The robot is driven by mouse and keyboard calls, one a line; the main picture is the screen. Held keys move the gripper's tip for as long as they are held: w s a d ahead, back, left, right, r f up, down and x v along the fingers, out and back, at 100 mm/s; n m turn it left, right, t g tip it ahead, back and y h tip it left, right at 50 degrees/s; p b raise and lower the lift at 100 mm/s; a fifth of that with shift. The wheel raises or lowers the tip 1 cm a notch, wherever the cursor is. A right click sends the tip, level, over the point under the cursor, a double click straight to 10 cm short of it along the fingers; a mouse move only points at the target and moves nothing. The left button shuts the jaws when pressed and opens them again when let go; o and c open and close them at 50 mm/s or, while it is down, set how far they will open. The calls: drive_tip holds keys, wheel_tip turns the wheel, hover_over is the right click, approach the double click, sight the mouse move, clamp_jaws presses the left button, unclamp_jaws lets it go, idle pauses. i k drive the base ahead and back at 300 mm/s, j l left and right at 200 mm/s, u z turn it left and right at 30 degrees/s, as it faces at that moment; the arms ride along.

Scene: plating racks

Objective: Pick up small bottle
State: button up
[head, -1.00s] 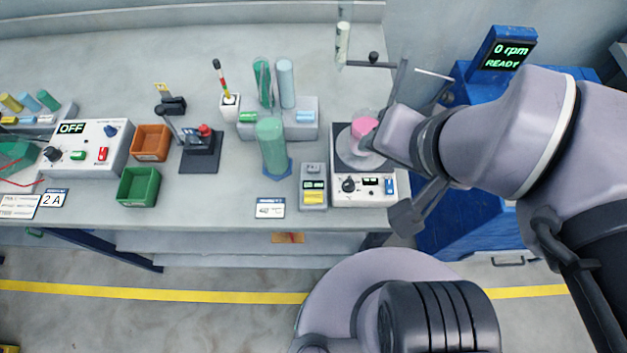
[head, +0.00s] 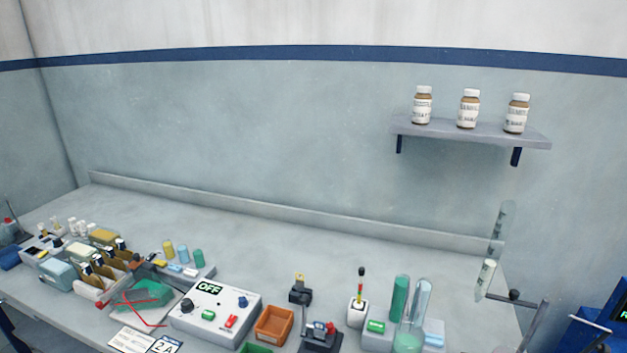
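Three small brown bottles with white caps and white labels stand upright in a row on a wall shelf (head: 470,133) at the upper right: a left bottle (head: 422,106), a middle bottle (head: 468,109) and a right bottle (head: 517,114). Several tiny white-capped containers (head: 77,228) stand at the far left of the bench, too small to make out. A grey bar at the lower right looks like one finger of my gripper (head: 537,328), low and far below the shelf. The rest of the gripper is out of frame; both fingers show spread wide in the earlier view.
The bench (head: 280,237) is clear along its back. The wall around the shelf is bare.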

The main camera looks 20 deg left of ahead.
sight(84, 229)
drive_tip(key=j, duration=1.2)
drive_tip(key=k+j, duration=0.15)
drive_tip(key=j, duration=2.2)
drive_tip(key=k+j, duration=0.1)
drive_tip(key=j, duration=1.1)
drive_tip(key=i+j, duration=0.15)
drive_tip(key=j, duration=0.2)
drive_tip(key=i+j, duration=0.1)
drive_tip(key=j, duration=0.25)
drive_tip(key=i+j, duration=0.15)
drive_tip(key=j, duration=0.2)
drive_tip(key=i+j, duration=0.15)
drive_tip(key=j, duration=0.2)
drive_tip(key=i+j, duration=0.1)
drive_tip(key=j, duration=0.25)
